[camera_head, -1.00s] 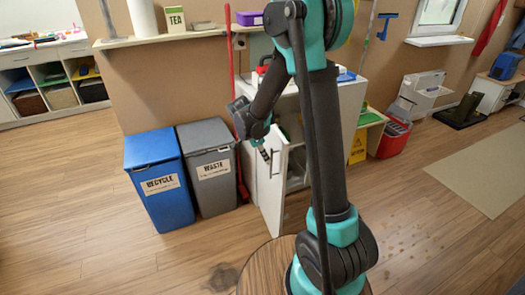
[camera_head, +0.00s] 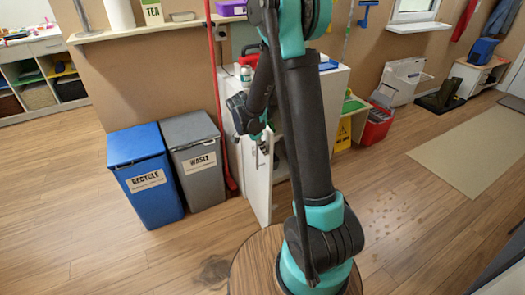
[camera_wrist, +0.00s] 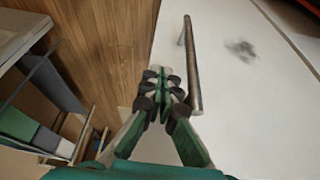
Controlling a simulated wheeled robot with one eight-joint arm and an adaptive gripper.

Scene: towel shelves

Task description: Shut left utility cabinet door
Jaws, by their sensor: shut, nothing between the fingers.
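The left utility cabinet door (camera_head: 258,186) is white and stands open, swung out from the white cabinet (camera_head: 339,82) beside the grey bin. In the wrist view the white door panel (camera_wrist: 245,115) fills the right side, with a metal bar handle (camera_wrist: 193,70) on its face. My gripper (camera_head: 264,148) is at the upper part of the door. In the wrist view my gripper (camera_wrist: 165,82) has its fingertips together just left of the handle, with nothing between them. I cannot tell whether they touch the door or handle. My arm hides part of the cabinet's front.
A blue recycle bin (camera_head: 146,180) and a grey waste bin (camera_head: 194,160) stand left of the door, with a red pole (camera_head: 216,100) between bin and door.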

